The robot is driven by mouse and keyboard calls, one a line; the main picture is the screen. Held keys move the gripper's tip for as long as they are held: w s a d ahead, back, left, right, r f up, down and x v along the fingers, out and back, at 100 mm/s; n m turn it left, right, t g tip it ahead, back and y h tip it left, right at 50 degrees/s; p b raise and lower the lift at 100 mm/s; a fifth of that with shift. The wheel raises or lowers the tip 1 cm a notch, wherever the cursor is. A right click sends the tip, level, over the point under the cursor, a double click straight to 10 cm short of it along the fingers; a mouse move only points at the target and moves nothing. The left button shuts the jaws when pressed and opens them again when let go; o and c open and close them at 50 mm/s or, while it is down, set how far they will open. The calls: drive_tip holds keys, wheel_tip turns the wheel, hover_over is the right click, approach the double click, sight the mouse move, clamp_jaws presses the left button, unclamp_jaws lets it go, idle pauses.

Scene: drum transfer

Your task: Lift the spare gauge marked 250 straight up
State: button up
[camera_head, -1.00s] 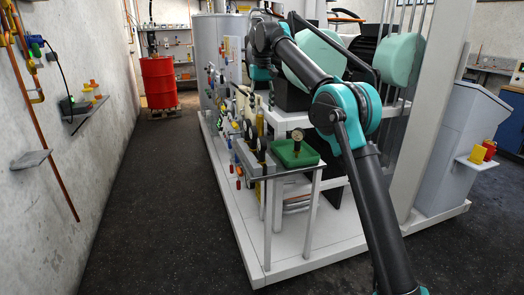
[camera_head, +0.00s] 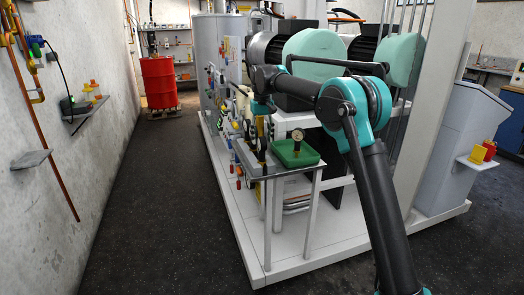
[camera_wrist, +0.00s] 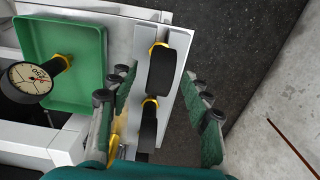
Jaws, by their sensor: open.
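A round gauge with a cream dial (camera_wrist: 30,78) and a brass stem is in the green tray (camera_wrist: 98,42) in the wrist view. Its printed number is small and turned, and I cannot read it surely. In the head view this gauge (camera_head: 297,135) stands up from the tray. Two black gauges, the far one (camera_wrist: 162,70) and the near one (camera_wrist: 148,122), sit on a grey rack with their dials turned away. My gripper (camera_wrist: 158,86) is open, its green-padded fingers on either side of these two gauges. I cannot tell whether the pads touch anything.
The grey rack (camera_wrist: 178,62) stands beside the tray on a metal shelf. Machine frame and pipework lie close behind in the head view. A red drum (camera_head: 159,82) stands far back. The dark floor (camera_head: 150,210) at left is clear.

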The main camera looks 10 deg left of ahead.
sight(262, 145)
wheel_tip(262, 145, down, 4)
drive_tip(key=shift+f, duration=0.15)
clamp_jaws()
idle(0.4)
